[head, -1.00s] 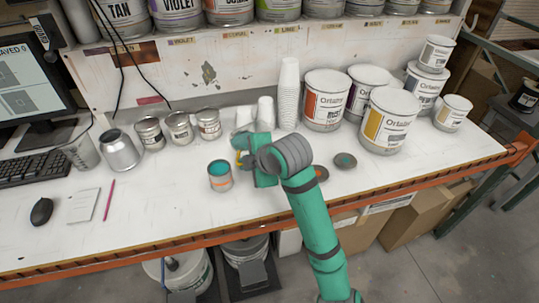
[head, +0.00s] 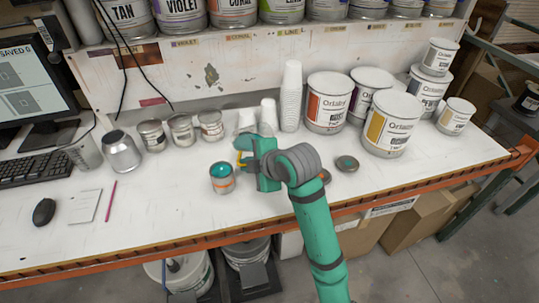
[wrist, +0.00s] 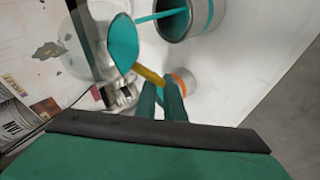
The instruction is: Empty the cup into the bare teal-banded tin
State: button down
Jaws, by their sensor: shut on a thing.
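My gripper (wrist: 165,100) is shut on the clear cup (wrist: 85,45), which is tilted in the wrist view with teal liquid at its lip. A thin teal stream runs from the lip into an open tin (wrist: 207,14) that has a teal line on its wall and teal inside. In the head view my gripper (head: 250,160) is just right of an open tin (head: 222,186) with teal inside and orange on its side. The held cup is hard to make out there. A yellow strip lies between cup and fingers in the wrist view.
In the head view, several small cans (head: 181,130), a stack of white cups (head: 290,95) and large paint tins (head: 328,103) line the back.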

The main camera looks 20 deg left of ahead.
jog(key=shift+w+d, duration=0.1)
jog(key=shift+a, duration=0.25)
jog(key=shift+r+y+b, duration=0.25)
jog(key=shift+y+b, duration=0.25)
jog(key=shift+b, duration=0.95)
dwell(0.9)
jog(key=shift+a, duration=0.1)
jog(key=shift+d, duration=0.25)
jog(key=shift+d+b, duration=0.15)
jog(key=shift+b, duration=0.2)
jog(key=shift+a, duration=0.45)
jog(key=shift+r, duration=0.1)
